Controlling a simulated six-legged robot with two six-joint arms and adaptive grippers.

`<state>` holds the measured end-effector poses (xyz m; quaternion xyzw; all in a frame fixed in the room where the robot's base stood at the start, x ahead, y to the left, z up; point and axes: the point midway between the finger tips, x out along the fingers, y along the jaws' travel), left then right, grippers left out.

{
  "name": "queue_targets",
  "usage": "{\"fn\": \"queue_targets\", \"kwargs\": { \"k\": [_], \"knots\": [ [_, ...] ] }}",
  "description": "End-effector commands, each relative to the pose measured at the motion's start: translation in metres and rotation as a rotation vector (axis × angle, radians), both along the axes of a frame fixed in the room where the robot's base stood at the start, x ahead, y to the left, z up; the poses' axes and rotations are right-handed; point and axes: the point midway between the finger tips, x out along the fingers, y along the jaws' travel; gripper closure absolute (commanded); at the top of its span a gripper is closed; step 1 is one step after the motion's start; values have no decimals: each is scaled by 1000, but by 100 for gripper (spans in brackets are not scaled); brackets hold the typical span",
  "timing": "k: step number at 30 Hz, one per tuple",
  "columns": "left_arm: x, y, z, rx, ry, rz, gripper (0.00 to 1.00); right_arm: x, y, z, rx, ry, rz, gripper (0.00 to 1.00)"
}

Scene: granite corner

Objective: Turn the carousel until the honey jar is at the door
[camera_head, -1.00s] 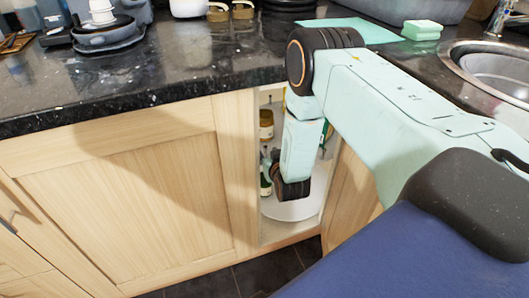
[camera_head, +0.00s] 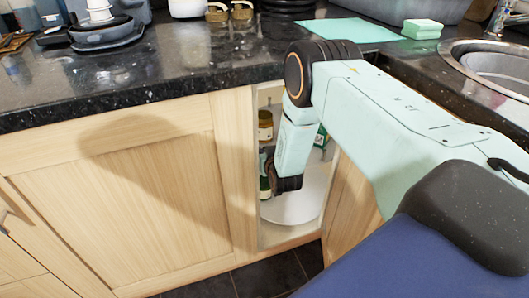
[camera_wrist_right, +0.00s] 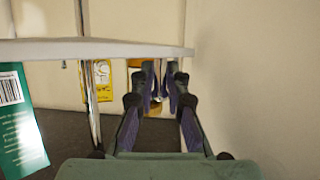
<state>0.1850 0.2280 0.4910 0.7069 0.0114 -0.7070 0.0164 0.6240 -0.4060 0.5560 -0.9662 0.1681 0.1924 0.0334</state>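The carousel stands inside the open corner cupboard; its white lower shelf (camera_head: 298,204) shows in the head view. An amber jar with a dark lid (camera_head: 265,124) stands higher up, and a dark green jar (camera_head: 265,187) stands lower at left. I cannot tell surely which is the honey jar. My right gripper (camera_wrist_right: 162,78) is inside the cupboard, its fingertips hidden in the head view. In the right wrist view its fingers reach under a white shelf edge (camera_wrist_right: 95,48), tips close together with a slim gap. An amber thing shows behind them, partly hidden. My left gripper is out of view.
A metal post (camera_wrist_right: 89,95), a yellow pack (camera_wrist_right: 101,80) and a green box with a barcode (camera_wrist_right: 20,125) are left of my fingers. A pale wall (camera_wrist_right: 250,80) is close at right. The cupboard's frame (camera_head: 238,165) borders the opening; the dark worktop (camera_head: 150,70) overhangs it.

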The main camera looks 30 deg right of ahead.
Motion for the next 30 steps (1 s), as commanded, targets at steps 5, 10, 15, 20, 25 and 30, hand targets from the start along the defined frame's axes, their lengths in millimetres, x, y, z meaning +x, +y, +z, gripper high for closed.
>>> {"fn": "queue_targets", "kwargs": {
  "k": [5, 10, 15, 20, 25, 30],
  "knots": [
    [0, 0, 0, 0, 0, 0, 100, 0, 0, 0, 0, 0, 0, 100],
    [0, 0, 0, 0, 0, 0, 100, 0, 0, 0, 0, 0, 0, 100],
    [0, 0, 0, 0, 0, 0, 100, 0, 0, 0, 0, 0, 0, 100],
    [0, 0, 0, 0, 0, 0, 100, 0, 0, 0, 0, 0, 0, 100],
    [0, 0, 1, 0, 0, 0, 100, -2, -1, 0, 0, 0, -1, 100],
    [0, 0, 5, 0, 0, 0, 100, -7, -4, 1, 0, 0, -2, 100]
  ]
}}
